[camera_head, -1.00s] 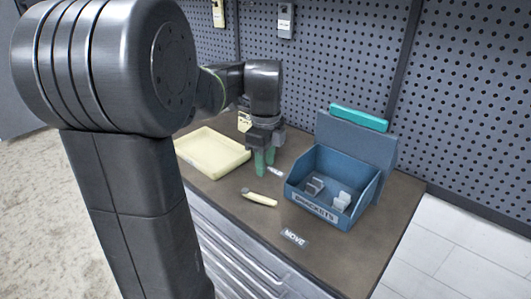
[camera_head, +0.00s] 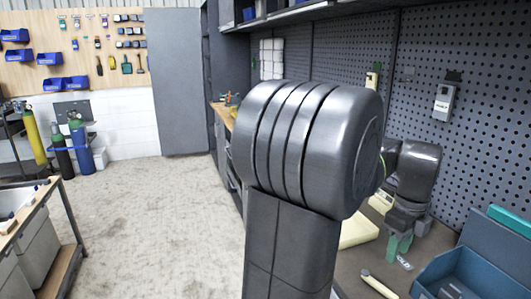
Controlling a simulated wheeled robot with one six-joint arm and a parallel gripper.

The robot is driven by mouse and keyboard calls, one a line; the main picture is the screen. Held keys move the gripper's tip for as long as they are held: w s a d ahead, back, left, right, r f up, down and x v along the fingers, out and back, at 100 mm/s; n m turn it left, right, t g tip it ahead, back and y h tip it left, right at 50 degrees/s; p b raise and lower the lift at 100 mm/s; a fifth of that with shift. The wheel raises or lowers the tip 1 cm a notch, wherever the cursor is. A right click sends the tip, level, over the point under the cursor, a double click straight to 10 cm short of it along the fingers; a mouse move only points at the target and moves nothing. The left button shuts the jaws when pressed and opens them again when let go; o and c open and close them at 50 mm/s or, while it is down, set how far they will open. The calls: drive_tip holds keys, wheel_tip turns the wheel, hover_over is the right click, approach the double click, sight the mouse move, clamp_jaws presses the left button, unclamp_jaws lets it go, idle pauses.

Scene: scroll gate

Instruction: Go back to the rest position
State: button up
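My gripper (camera_head: 398,244), with two green fingers, hangs pointing down over the brown worktop at the lower right. Its fingers look a little apart, with nothing visible between them. A pale yellow tray (camera_head: 357,232) lies behind and left of it, partly hidden by my arm. A cream-handled tool (camera_head: 379,285) lies on the worktop in front of the gripper. A blue bin (camera_head: 447,268) with grey pieces inside stands to its right, cut off by the frame edge.
A grey pegboard (camera_head: 478,110) rises behind the worktop, with a small grey box (camera_head: 444,102) hung on it. Open floor (camera_head: 165,225) lies to the left. Gas cylinders (camera_head: 80,145) and a bench (camera_head: 40,225) stand at the far left.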

sight(387, 289)
wheel_tip(387, 289, down, 12)
drive_tip(key=shift+f, duration=0.1)
idle(0.5)
wheel_tip(387, 289, up, 14)
wheel_tip(387, 289, down, 14)
drive_tip(key=shift+r, duration=0.15)
drive_tip(key=shift+w+d+f+n+b, duration=0.1)
drive_tip(key=shift+d+f+n+b, duration=0.05)
drive_tip(key=shift+f+n+b, duration=0.15)
drive_tip(key=shift+w+d+r+n, duration=0.1)
drive_tip(key=shift+w+d+n, duration=0.2)
drive_tip(key=shift+n, duration=0.5)
drive_tip(key=shift+r, duration=0.2)
